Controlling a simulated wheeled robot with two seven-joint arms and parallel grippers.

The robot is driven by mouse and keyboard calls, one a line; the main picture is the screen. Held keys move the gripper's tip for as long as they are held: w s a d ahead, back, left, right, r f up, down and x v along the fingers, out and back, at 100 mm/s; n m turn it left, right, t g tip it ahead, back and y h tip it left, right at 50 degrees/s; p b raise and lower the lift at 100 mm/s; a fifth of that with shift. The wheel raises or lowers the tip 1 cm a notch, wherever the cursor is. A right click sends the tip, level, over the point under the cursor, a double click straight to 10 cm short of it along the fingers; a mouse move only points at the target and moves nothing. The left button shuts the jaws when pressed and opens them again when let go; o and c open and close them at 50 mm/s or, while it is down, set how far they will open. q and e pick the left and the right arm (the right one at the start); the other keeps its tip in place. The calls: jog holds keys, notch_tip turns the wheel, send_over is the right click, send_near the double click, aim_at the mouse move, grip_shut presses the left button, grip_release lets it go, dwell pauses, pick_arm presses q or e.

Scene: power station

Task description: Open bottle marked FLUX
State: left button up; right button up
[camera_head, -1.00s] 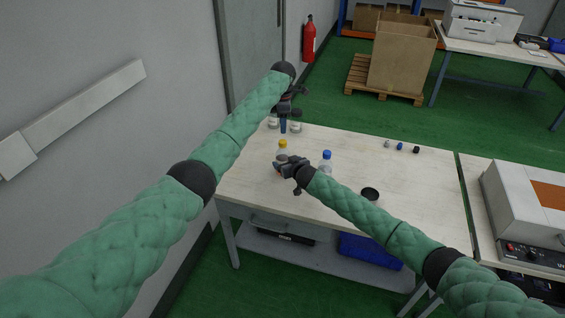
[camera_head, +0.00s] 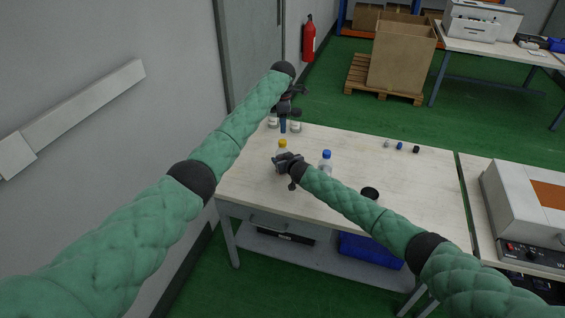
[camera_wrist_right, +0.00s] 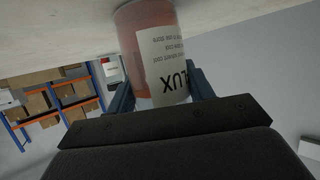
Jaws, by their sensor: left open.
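The bottle marked FLUX (camera_wrist_right: 153,45) shows in the right wrist view, upside down in the picture, with an orange-brown body and a pale label partly reading "LUX". In the head view a yellow-capped bottle (camera_head: 282,144) stands on the table at the right gripper, which hides its lower part. My right gripper (camera_head: 279,160) has a finger on each side of the FLUX bottle; whether the fingers press on it I cannot tell. My left gripper (camera_head: 287,112) is open over the table's far left corner.
A blue-capped bottle (camera_head: 326,160) stands right of the right gripper. Small clear bottles (camera_head: 296,127) stand near the left gripper. A black round container (camera_head: 370,193) is near the front edge, and small caps (camera_head: 400,147) lie at the back right. The table's (camera_head: 420,185) right part is mostly clear.

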aim_at(282, 141)
jog(key=c, duration=0.7)
pick_arm(q)
jog(key=shift+d+f, duration=0.1)
pick_arm(e)
grip_shut()
pick_arm(q)
jog(key=m, duration=2)
jog(key=shift+m, duration=0.4)
jog(key=m, duration=1.3)
jog(key=shift+m, duration=0.3)
jog(key=m, duration=0.6)
jog(key=shift+m, duration=0.4)
jog(key=m, duration=0.6)
jog(key=shift+m, duration=0.4)
jog(key=m, duration=0.5)
jog(key=shift+m, duration=0.3)
jog(key=shift+f, duration=3.95)
